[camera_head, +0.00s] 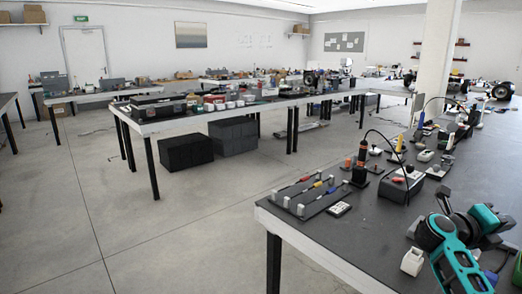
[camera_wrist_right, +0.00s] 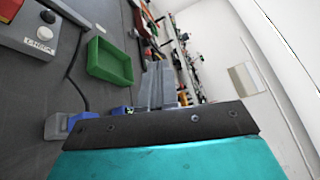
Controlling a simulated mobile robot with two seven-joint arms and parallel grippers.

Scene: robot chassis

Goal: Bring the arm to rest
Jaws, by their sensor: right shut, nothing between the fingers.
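My right arm, teal and black, reaches over the near right corner of the dark table (camera_head: 385,225) in the head view. My right gripper (camera_head: 444,195) is dark and small there, above the table surface. In the right wrist view its two grey fingers (camera_wrist_right: 157,66) lie together beyond the dark bar with screws. They are shut with nothing held. My left arm and gripper are not in view.
A small white block (camera_head: 412,261) is beside my arm. A tool rack (camera_head: 316,193) and a black screwdriver stand (camera_head: 360,172) are further left. The wrist view shows a green bin (camera_wrist_right: 108,62) and a button box (camera_wrist_right: 35,28).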

